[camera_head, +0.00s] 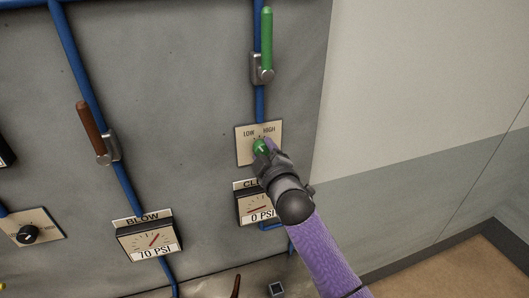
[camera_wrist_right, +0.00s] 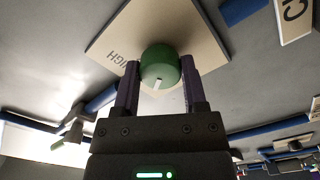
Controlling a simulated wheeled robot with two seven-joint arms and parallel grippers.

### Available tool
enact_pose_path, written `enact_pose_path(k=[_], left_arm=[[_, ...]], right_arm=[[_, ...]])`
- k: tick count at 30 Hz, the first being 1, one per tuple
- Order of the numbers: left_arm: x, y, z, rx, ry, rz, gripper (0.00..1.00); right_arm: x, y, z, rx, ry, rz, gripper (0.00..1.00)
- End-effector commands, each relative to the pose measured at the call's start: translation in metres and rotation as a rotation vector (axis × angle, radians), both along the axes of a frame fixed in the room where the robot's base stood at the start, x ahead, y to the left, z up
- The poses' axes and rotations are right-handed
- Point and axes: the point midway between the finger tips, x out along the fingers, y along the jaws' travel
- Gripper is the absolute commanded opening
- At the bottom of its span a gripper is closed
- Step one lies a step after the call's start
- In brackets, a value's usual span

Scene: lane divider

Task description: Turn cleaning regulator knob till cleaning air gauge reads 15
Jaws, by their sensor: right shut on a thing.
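The cleaning regulator knob (camera_head: 260,147) is green and sits on a beige plate (camera_head: 244,148) marked LOW and HIGH. My right gripper (camera_head: 265,148) is on the knob. In the right wrist view the green knob (camera_wrist_right: 160,66) with a white pointer mark lies between the two fingers of my right gripper (camera_wrist_right: 160,75), which is shut on it. The cleaning air gauge (camera_head: 251,208) is below the plate and reads 0 PSI. Its label is partly hidden by my right gripper. My left gripper is not in view.
A green-handled valve (camera_head: 266,45) is above the plate on a blue pipe. A brown-handled valve (camera_head: 92,130) and the BLOW gauge (camera_head: 148,240), reading 70 PSI, are to the left. A black knob (camera_head: 27,234) is at far left. The right wall is bare.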

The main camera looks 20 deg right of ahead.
Motion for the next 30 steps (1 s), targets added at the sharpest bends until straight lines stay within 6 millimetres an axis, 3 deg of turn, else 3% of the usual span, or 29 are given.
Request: enact_pose_path(k=[8,30], left_arm=[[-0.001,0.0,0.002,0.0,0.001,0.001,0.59],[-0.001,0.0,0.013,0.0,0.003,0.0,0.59]], right_arm=[[0.0,0.0,0.0,0.072,0.004,0.0,0.0],[0.0,0.001,-0.001,0.533,0.021,0.0,0.0]])
